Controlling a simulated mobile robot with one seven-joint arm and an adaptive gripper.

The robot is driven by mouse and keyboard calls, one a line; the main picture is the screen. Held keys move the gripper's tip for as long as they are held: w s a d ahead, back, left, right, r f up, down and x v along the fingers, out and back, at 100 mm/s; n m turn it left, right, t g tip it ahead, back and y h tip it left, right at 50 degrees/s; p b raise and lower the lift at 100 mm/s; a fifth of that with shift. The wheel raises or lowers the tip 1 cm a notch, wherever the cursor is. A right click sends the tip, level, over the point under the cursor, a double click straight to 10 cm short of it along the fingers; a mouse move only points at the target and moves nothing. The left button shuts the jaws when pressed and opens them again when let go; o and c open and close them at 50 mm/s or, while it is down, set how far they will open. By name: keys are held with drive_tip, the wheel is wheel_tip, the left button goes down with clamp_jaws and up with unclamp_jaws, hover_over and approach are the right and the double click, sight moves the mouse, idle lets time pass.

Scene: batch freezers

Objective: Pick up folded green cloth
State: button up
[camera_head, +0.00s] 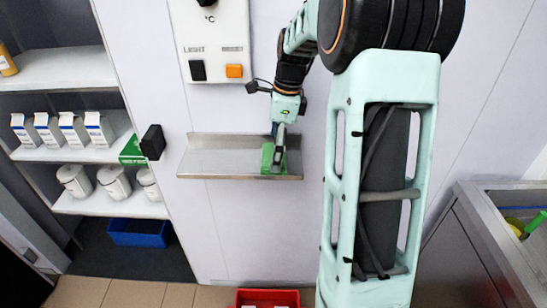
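The folded green cloth (267,162) lies on a small metal wall shelf (212,164), towards its right end. My gripper (278,161) points down at the cloth, with its fingers at or just above it, and covers part of it. From this view I cannot tell whether the fingers touch the cloth or whether they are open or shut.
A control panel (211,40) with black and orange switches is above the shelf. At left, open shelving holds white cartons (75,130) and white tubs (112,181), near a black handle (152,142). A red crate (267,298) is below; a metal sink (495,225) is right.

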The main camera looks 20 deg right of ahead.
drive_tip(key=shift+f, duration=0.35)
drive_tip(key=shift+c, duration=0.4)
drive_tip(key=c, duration=1.3)
drive_tip(key=shift+r, duration=0.1)
